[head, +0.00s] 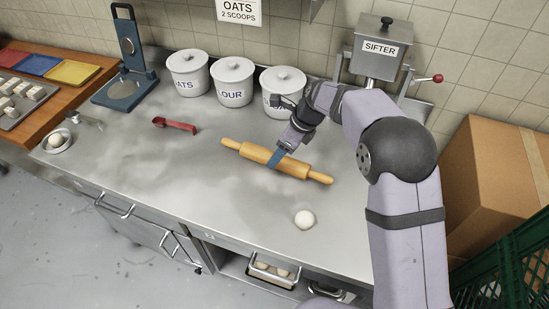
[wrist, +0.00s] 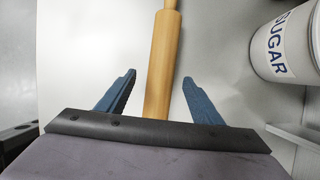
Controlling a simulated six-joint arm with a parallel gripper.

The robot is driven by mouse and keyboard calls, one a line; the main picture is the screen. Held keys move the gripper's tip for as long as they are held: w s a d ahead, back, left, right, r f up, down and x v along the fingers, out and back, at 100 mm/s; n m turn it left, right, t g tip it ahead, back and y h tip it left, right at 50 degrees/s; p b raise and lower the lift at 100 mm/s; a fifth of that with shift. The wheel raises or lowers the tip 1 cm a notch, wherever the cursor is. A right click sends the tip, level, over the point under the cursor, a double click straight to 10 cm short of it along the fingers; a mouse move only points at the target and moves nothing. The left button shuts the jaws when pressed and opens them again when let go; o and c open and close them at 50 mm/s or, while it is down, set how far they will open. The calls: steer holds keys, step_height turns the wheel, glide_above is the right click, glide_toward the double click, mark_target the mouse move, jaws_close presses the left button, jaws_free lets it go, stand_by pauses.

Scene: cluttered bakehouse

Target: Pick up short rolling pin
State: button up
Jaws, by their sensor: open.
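A wooden rolling pin (head: 300,168) lies on the steel counter, running slantwise, with a handle at each end. It also shows in the wrist view (wrist: 163,60), where its body lies between my two blue fingers. My gripper (head: 276,159) is at the pin's middle in the head view, coming from above and behind. In the wrist view my gripper (wrist: 158,77) is open, with a gap on both sides of the pin. One finger hides part of the pin in the head view. Whether the fingers reach the counter cannot be told.
A sugar canister (wrist: 285,45) stands close to the right finger in the wrist view. The flour canister (head: 233,82) and sifter (head: 378,55) stand at the back. A dough ball (head: 304,219) lies in front, a red tool (head: 175,125) to the left. The counter between is clear.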

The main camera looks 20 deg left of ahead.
steer(key=shift+p+x, duration=0.6)
steer(key=shift+x, duration=1.25)
steer(key=shift+w+r, duration=0.1)
steer(key=shift+w, duration=0.05)
jaws_close()
step_height(320, 180, up, 10)
steer(key=shift+b, duration=1.2)
